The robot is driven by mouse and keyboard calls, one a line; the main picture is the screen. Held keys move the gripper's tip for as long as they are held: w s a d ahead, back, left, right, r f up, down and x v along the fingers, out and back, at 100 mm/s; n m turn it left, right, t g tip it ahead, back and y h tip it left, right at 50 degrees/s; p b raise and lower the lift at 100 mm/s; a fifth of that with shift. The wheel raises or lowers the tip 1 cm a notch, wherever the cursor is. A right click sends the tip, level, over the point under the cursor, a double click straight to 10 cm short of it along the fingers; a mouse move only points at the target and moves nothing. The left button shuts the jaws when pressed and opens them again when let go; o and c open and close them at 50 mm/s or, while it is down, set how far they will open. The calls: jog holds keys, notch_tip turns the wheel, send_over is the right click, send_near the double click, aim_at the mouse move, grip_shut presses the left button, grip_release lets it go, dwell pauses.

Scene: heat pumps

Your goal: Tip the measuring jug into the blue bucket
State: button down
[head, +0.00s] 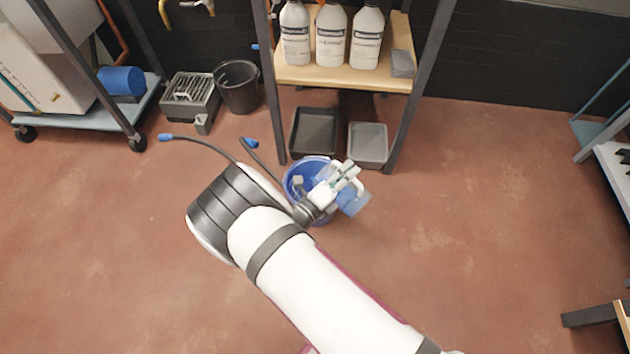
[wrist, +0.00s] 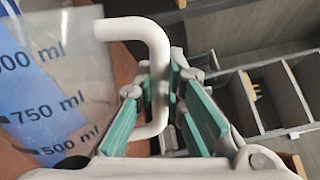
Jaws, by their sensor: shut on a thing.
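The measuring jug (head: 352,200) is clear with blue liquid in it. In the wrist view the jug (wrist: 45,95) is at the left, with 750 ml and 500 ml marks and a white handle (wrist: 152,50). My gripper (head: 346,174) is shut on this handle; its green-padded fingers (wrist: 160,95) stand on both sides of it. The blue bucket (head: 298,172) is on the floor, partly hidden behind my gripper. The jug appears over or beside the bucket's right side in the head view; its height above the rim and exact tilt are hard to tell.
Behind the bucket stands a shelf (head: 345,78) with white bottles (head: 331,36) on it. A dark tray (head: 314,132) and a grey tray (head: 368,145) are beneath. A black bucket (head: 237,86) is further left. The floor to the right is clear.

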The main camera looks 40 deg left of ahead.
aim_at(335, 164)
jog(key=shift+w+a+n+b, duration=0.1)
jog(key=shift+a+n+b, duration=0.2)
jog(key=shift+a+b, duration=0.35)
dwell(0.6)
jog(key=shift+w+a+r+n+b, duration=0.1)
jog(key=shift+a+r+n, duration=0.1)
jog(key=shift+a+n, duration=0.2)
jog(key=shift+s+a+r+n+b, duration=0.1)
jog(key=shift+a+r+n, duration=0.15)
jog(key=shift+a, duration=0.2)
jog(key=shift+w+a+r+n+b, duration=0.1)
jog(key=shift+a+r+n, duration=0.05)
jog(key=shift+a+n, duration=0.25)
dwell(1.7)
